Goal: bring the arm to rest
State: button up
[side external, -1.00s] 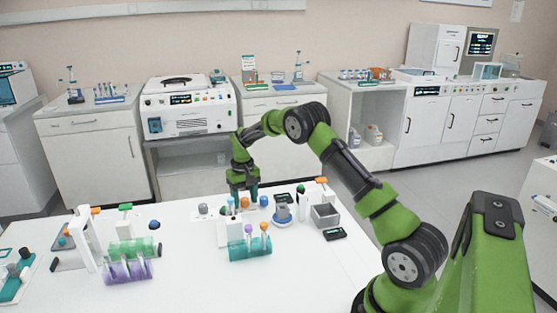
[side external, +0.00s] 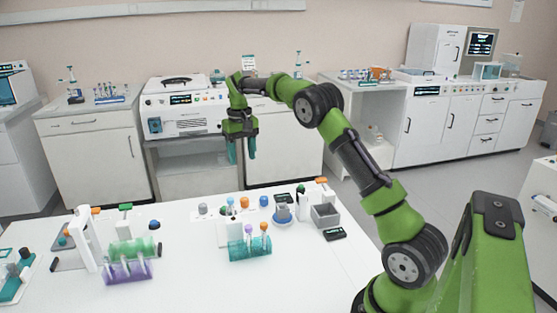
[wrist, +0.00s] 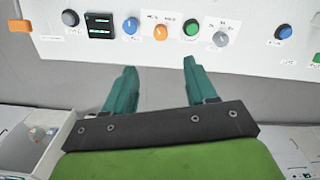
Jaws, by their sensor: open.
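My gripper (side external: 242,150) is raised above the far edge of the white table in the side external view, with its teal fingers pointing down. In the wrist view the two fingers (wrist: 158,80) are apart with nothing between them. My gripper is clear of the tube rack and touches nothing that I can see. The teal rack (side external: 250,250) holds several tubes with coloured caps and stands on the table below and in front of my gripper. A purple rack (side external: 127,272) and a green rack (side external: 128,250) stand further left.
The white table (side external: 195,285) has clear room at its front middle. A grey open box (side external: 325,216) and a small dark device (side external: 334,234) sit at its right. A white panel with coloured knobs (wrist: 161,28) shows ahead in the wrist view. A centrifuge-like machine (side external: 188,105) stands behind.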

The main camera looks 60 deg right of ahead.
jog(key=shift+r, duration=0.45)
jog(key=s+a+r+n+t+y, duration=0.1)
jog(key=s+a+r+t, duration=0.2)
jog(key=s+a, duration=0.9)
jog(key=s+a+r+t+y, duration=0.1)
jog(key=s+a+r+t, duration=0.3)
jog(key=s+a, duration=0.8)
jog(key=s, duration=0.3)
jog(key=shift+n, duration=0.4)
